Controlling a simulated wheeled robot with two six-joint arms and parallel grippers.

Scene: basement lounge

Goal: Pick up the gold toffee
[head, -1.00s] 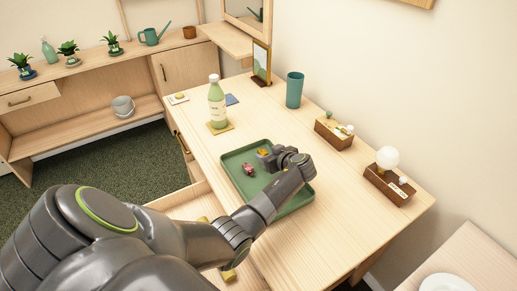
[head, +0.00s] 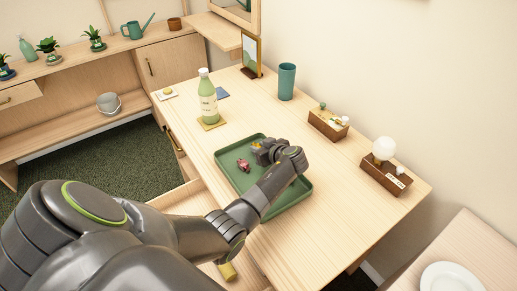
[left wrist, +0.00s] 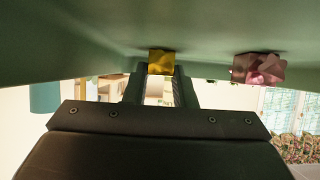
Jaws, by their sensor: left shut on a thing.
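The gold toffee (left wrist: 161,62) is between the two fingertips of my left gripper in the left wrist view. My left gripper (head: 258,148) is low over the green tray (head: 292,198) on the desk, shut on the toffee. In the head view the gripper hides most of the toffee. A pink-red wrapped sweet (head: 243,165) lies on the tray beside the gripper; it also shows in the left wrist view (left wrist: 260,68). Whether the toffee still touches the tray I cannot tell. My right gripper is not in view.
A green bottle (head: 208,98) stands on a coaster behind the tray. A teal cup (head: 287,82) and two small wooden boxes (head: 328,124) (head: 386,178) stand to the right. An open drawer (head: 182,198) juts out at the desk's front. Bare desk lies right of the tray.

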